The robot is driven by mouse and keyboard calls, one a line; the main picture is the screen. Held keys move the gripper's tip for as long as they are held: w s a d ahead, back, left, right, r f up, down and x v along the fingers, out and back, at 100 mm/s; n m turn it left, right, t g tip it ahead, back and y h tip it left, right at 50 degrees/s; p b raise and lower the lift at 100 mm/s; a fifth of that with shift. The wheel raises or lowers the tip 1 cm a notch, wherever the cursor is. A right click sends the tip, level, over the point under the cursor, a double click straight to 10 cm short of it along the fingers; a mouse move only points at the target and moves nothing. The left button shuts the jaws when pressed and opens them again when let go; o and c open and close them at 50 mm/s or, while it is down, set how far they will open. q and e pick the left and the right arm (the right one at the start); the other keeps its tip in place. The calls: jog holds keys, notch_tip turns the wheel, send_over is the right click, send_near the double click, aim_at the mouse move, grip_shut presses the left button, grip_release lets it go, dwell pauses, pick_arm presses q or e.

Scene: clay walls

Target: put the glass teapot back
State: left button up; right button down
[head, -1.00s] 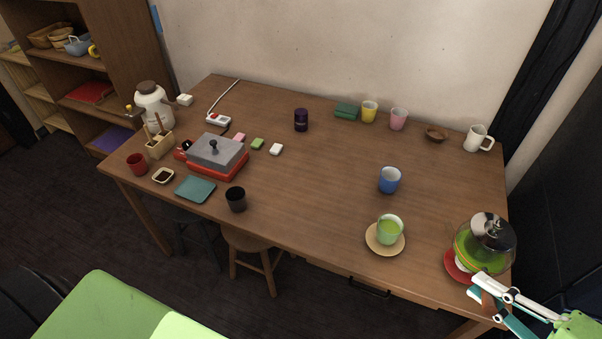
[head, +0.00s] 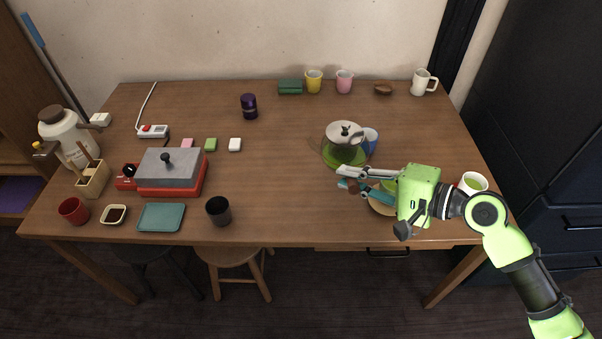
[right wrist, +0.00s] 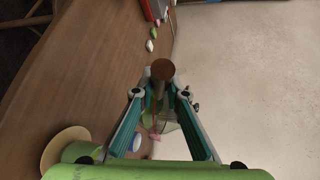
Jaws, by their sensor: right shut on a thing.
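The glass teapot (head: 345,156), with a silver lid and green tea in it, is over the right half of the table, in front of the blue cup (head: 372,140). My right gripper (head: 346,178) is at its near side, shut on its handle. In the right wrist view the handle's round brown end (right wrist: 162,69) shows between the fingers, and the glass is mostly hidden. Whether the teapot touches the table is hard to tell. My left gripper is out of view.
A saucer (head: 380,208) with a green cup is partly hidden under my right gripper. Another cup with green contents (head: 473,183) stands near the right edge. Yellow (head: 314,82) and pink (head: 345,82) cups and a white mug (head: 422,83) stand at the back. The table's middle is clear.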

jog(key=shift+w+a, duration=0.25)
jog(key=shift+w, duration=0.1)
jog(key=shift+w+a+f, duration=1.6)
jog(key=shift+a+f, duration=0.05)
jog(key=shift+f, duration=0.5)
jog(key=shift+w+a+f, duration=1.6)
jog(key=shift+w+f, duration=0.05)
jog(key=shift+f, duration=0.55)
jog(key=shift+w+a+f, duration=1.6)
jog(key=shift+a+f, duration=0.05)
jog(key=shift+f, duration=0.5)
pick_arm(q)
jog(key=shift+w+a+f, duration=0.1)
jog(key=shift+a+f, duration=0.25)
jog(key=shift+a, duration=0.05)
pick_arm(e)
jog(key=shift+f+b, duration=0.15)
jog(key=shift+b, duration=0.2)
jog(key=c, duration=2)
grip_release()
jog(key=shift+s, duration=0.1)
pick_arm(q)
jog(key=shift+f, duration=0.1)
